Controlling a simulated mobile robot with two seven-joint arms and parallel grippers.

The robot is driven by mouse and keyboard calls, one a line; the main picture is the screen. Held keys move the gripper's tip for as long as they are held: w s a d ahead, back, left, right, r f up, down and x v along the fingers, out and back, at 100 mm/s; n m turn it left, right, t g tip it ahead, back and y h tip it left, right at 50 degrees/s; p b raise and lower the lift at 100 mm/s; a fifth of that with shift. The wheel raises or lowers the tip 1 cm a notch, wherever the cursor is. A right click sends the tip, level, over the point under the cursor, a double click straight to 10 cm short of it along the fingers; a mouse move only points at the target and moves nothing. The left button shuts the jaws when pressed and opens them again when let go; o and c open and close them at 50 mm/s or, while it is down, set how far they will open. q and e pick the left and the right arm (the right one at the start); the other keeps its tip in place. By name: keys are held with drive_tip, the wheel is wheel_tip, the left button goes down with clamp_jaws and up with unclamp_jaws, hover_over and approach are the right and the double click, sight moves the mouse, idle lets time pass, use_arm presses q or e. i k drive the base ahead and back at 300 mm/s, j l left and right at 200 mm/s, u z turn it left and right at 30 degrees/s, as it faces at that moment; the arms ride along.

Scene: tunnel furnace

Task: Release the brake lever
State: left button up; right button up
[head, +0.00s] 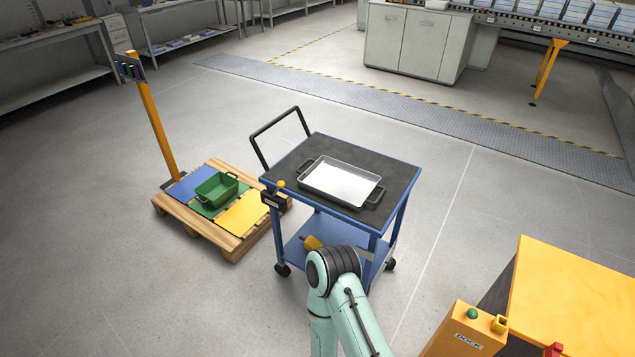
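A blue cart (388,238) with a dark top stands in the middle of the head view. At its near left corner is a small black fitting with a yellow knob (281,184), which looks like the brake lever. It stands roughly upright; its exact setting is too small to tell. One of my mint-green arms rises from the bottom edge to a black joint in front of the cart's near side, hiding part of the lower shelf. Neither gripper shows.
A grey tray (341,182) with black handles sits on the cart top. A wooden pallet (233,247) with colored panels and a green bin (216,188) lies left. A yellow dock (467,331) stands lower right. A yellow piece (312,242) shows by the lower shelf. Floor is open beyond.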

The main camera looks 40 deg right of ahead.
sight(280, 184)
drive_tip(key=z, duration=1.25)
